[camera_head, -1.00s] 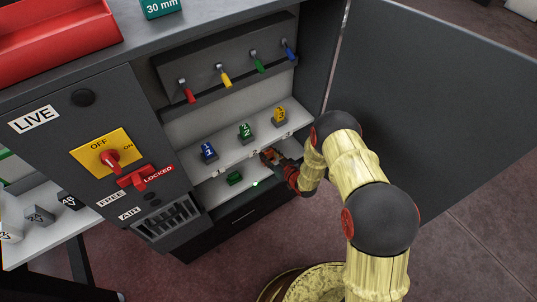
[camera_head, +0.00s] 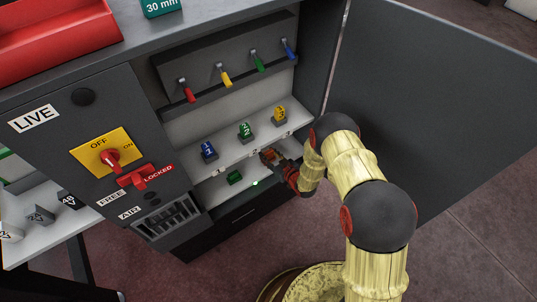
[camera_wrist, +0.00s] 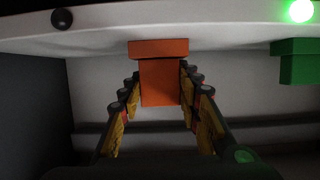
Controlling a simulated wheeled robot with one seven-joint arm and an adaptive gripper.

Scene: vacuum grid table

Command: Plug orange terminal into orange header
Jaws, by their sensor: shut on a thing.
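My gripper (camera_wrist: 159,88) is shut on the orange terminal (camera_wrist: 160,84), a block held between its two fingers in the wrist view. A wider orange piece (camera_wrist: 158,47) sits directly against the block's upper end, beneath the white shelf surface. I cannot tell whether this wider piece is the orange header or part of the terminal, nor how deep any seating is. In the head view my gripper (camera_head: 270,158) reaches into the cabinet's lower bay, just below the shelf edge, and hides most of the orange parts.
A green block (camera_wrist: 297,62) is to the right in the wrist view and on the lower level in the head view (camera_head: 235,178). A lit green lamp (camera_wrist: 300,10) is near it. Numbered blue (camera_head: 208,152), green (camera_head: 246,132) and yellow (camera_head: 279,117) blocks stand on the shelf above.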

